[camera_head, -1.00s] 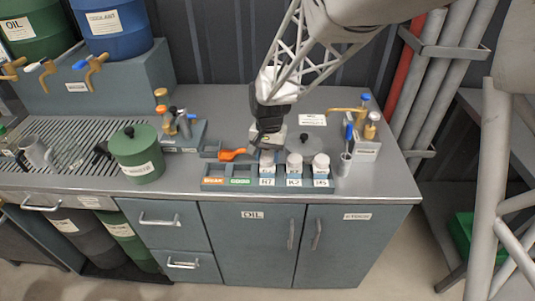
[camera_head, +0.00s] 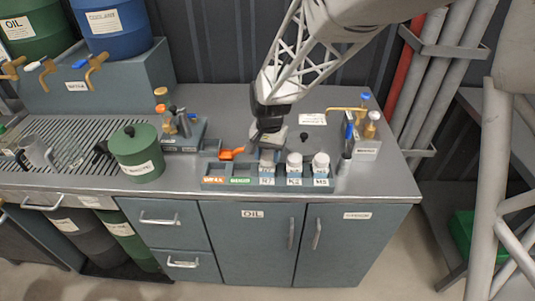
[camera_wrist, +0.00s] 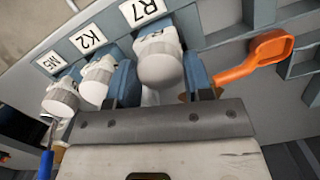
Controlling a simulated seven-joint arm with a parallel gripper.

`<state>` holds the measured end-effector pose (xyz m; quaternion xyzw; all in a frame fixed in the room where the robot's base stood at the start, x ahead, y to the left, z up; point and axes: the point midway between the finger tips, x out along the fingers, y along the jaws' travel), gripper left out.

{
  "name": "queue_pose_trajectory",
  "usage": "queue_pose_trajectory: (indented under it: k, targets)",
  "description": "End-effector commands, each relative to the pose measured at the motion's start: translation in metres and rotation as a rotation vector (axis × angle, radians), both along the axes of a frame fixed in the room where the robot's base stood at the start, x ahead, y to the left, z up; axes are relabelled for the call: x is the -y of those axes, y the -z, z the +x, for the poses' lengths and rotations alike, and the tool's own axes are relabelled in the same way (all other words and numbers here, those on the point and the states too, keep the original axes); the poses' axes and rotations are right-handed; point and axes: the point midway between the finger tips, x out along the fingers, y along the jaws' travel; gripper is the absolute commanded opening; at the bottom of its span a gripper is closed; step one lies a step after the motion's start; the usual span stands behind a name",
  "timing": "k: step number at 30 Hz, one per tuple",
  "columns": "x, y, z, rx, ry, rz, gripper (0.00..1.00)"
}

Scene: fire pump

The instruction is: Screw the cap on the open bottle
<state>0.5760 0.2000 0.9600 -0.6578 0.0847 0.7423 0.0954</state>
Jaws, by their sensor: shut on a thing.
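Three white bottles stand in a row in the grey rack (camera_head: 215,186), behind the labels R7, K2 and M5. The R7 bottle (camera_head: 267,158) is on the left, the K2 bottle (camera_head: 294,163) in the middle and the M5 bottle (camera_head: 321,163) on the right. My gripper (camera_head: 264,142) is low over the R7 bottle. In the wrist view my gripper's blue-grey fingers (camera_wrist: 160,82) are on both sides of the white cap (camera_wrist: 159,66) at the R7 bottle and shut on it. I cannot tell how the cap sits on the bottle's neck. The K2 and M5 bottles show white tops.
An orange scoop-like tool (camera_head: 232,153) lies just left of my gripper and also shows in the wrist view (camera_wrist: 255,60). A green pot (camera_head: 137,155) stands at the left. A holder with tools (camera_head: 367,145) stands at the right. The counter's front right is clear.

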Motion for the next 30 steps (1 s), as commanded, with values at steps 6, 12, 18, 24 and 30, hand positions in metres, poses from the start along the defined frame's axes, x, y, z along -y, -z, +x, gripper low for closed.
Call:
queue_pose_trajectory:
  k: [6,12,18,24,30]
  targets:
    - [0.0003,-0.0004,0.0002,0.001,0.176,0.001,0.26]
    - [0.0005,-0.0001,0.0001,0.000,0.314,0.000,0.26]
    - [0.0004,0.0001,0.0000,0.000,0.344,0.001,0.26]
    - [0.0003,0.0002,0.0000,0.000,0.344,0.001,0.26]
    - [0.0005,0.0003,-0.0002,0.000,0.414,0.000,0.26]
